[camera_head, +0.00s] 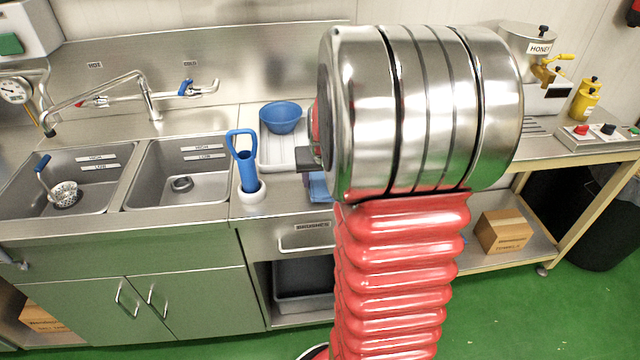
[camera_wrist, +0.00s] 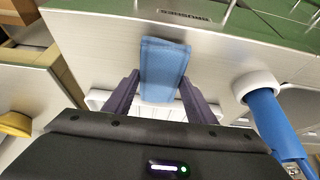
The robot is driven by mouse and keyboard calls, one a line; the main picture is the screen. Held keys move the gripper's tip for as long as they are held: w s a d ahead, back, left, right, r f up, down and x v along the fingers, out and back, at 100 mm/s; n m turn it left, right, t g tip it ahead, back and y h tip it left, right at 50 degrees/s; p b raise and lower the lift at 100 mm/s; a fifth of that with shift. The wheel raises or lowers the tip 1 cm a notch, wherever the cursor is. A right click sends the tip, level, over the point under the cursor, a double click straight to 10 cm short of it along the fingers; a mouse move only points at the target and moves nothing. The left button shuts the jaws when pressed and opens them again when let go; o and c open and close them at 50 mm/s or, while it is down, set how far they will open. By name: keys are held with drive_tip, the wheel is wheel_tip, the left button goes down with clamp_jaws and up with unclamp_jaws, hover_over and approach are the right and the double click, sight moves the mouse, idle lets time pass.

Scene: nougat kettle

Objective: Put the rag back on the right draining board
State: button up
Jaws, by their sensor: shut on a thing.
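The blue rag (camera_wrist: 164,62) is between the two fingers of my gripper (camera_wrist: 160,78) in the wrist view, with the fingers shut on it. In the head view my gripper (camera_head: 306,160) is mostly hidden behind my arm, and part of the rag (camera_head: 319,188) shows just below it. The right draining board (camera_head: 247,208) is the steel top right of the sinks, with a white ribbed tray (camera_head: 268,161) on it. The rag appears over the front part of this top. I cannot tell whether it touches.
A blue bowl (camera_head: 281,117) stands at the back of the tray. A blue-handled brush in a white holder (camera_head: 250,190) stands left of my gripper, and its holder shows at right in the wrist view (camera_wrist: 258,84). The drawer (camera_head: 300,240) is below.

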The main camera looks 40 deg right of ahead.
drive_tip(key=shift+f, duration=0.95)
drive_tip(key=o, duration=1.2)
drive_tip(key=shift+r, duration=0.1)
drive_tip(key=v, duration=1.2)
